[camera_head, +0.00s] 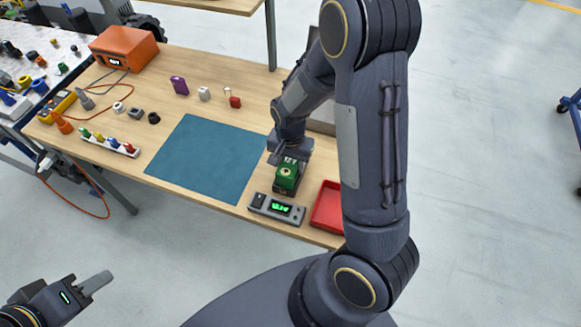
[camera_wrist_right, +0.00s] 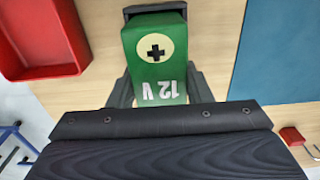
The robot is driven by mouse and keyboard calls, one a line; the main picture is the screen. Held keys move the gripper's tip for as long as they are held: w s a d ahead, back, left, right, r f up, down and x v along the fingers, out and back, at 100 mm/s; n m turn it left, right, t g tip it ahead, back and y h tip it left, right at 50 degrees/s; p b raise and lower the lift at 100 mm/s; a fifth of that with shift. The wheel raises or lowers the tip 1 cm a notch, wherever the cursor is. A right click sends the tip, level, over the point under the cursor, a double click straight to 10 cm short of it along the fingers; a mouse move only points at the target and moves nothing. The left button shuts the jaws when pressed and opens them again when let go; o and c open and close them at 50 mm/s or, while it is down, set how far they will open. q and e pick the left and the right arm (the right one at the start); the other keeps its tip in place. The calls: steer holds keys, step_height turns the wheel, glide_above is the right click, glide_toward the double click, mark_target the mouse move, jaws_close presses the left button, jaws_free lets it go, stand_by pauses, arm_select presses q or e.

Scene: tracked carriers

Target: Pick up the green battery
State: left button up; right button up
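The green battery (camera_head: 287,178) stands at the front right of the wooden table, just behind a grey meter with a green display (camera_head: 277,208). In the right wrist view the battery (camera_wrist_right: 155,60) shows a plus sign and a "12 V" label. My right gripper (camera_head: 284,157) is at the battery; in the wrist view its fingers (camera_wrist_right: 160,85) lie along both sides of it. I cannot tell whether they press on it or whether it is off the table. My left gripper (camera_head: 97,282) is low at the left, away from the table, and seems empty.
A red tray (camera_head: 328,208) is right of the battery, and a blue mat (camera_head: 208,158) is left of it. Small parts, a white rack (camera_head: 110,145) and an orange device (camera_head: 124,47) stand further left. The mat is clear.

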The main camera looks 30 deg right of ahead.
jaws_close()
steer(key=shift+r, duration=0.1)
steer(key=shift+w, duration=0.1)
